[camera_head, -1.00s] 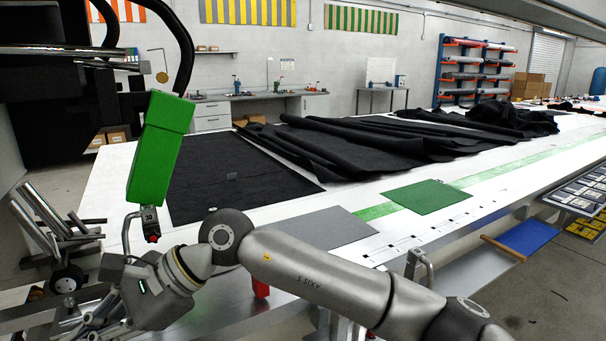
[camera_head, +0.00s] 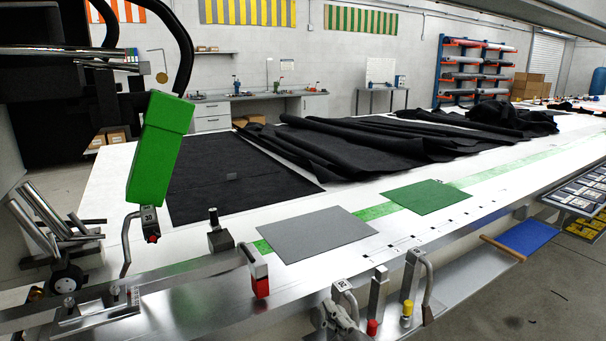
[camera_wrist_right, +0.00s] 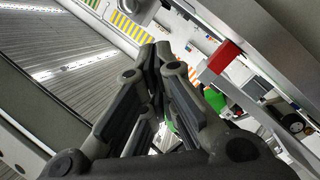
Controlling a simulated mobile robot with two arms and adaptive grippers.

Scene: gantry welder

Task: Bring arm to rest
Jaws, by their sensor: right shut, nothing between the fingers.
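My right gripper (camera_head: 338,314) shows only as a small grey part at the bottom edge of the head view, in front of the table's near edge. In the right wrist view its fingers (camera_wrist_right: 154,52) meet at the tips, with nothing between them. The rest of the right arm is out of the head view. My left arm and gripper are not in the head view.
A long white table (camera_head: 120,190) carries black fabric (camera_head: 240,180), a grey sheet (camera_head: 317,233) and a green sheet (camera_head: 427,197). A green block (camera_head: 160,150) of the machine stands at left. Levers, including a red-tipped one (camera_head: 260,275), line the near edge.

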